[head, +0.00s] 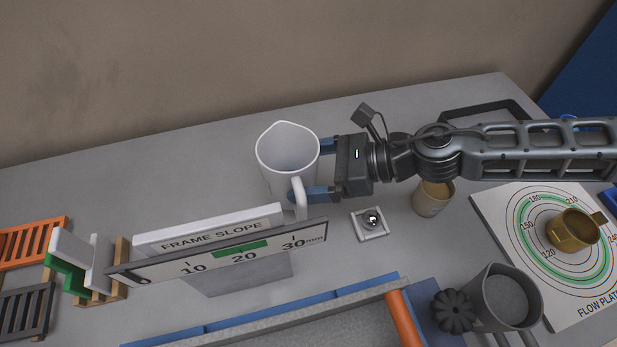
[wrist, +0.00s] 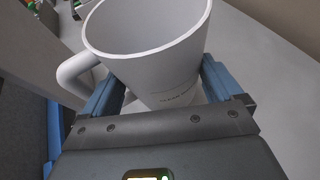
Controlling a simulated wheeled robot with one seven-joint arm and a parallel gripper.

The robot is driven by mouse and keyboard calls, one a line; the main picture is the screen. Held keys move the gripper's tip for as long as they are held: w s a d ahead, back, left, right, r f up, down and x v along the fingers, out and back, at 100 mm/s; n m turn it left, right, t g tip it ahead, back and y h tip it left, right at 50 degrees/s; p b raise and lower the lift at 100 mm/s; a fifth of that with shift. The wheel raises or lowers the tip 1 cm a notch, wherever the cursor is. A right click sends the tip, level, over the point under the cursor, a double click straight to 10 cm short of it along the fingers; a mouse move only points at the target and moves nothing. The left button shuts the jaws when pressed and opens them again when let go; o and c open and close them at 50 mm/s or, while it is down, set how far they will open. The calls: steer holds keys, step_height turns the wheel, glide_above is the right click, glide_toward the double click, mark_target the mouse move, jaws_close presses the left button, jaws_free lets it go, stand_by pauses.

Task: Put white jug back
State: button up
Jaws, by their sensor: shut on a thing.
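The white jug (head: 287,150) stands upright near the middle of the bench in the head view, behind the frame slope gauge, with its open mouth up. Its inside looks empty. My gripper (head: 322,168) comes from the right with its blue fingers on either side of the jug, shut on it. The jug's handle points toward the front, near the nearer finger. In the wrist view the jug (wrist: 150,45) fills the space between the fingers (wrist: 165,90), with the handle at the left. The jug's base is partly hidden, so I cannot tell whether it touches the bench.
The frame slope gauge (head: 215,255) stands close in front of the jug. A small plate with a steel ball (head: 371,220), a tan cup (head: 432,197), a grey jug (head: 508,298) and a flow plate (head: 500,215) lie to the right. The bench behind left is clear.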

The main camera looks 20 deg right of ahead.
mark_target(310, 184)
steer(key=shift+f, duration=2.05)
steer(key=shift+f, duration=0.15)
steer(key=o, duration=1.1)
steer(key=shift+c, duration=0.2)
steer(key=shift+d+r, duration=0.1)
steer(key=shift+r, duration=0.1)
steer(key=b+v, duration=0.2)
steer(key=v, duration=0.9)
steer(key=shift+s+d+r, duration=0.15)
steer(key=shift+s+d, duration=0.05)
steer(key=shift+d, duration=0.1)
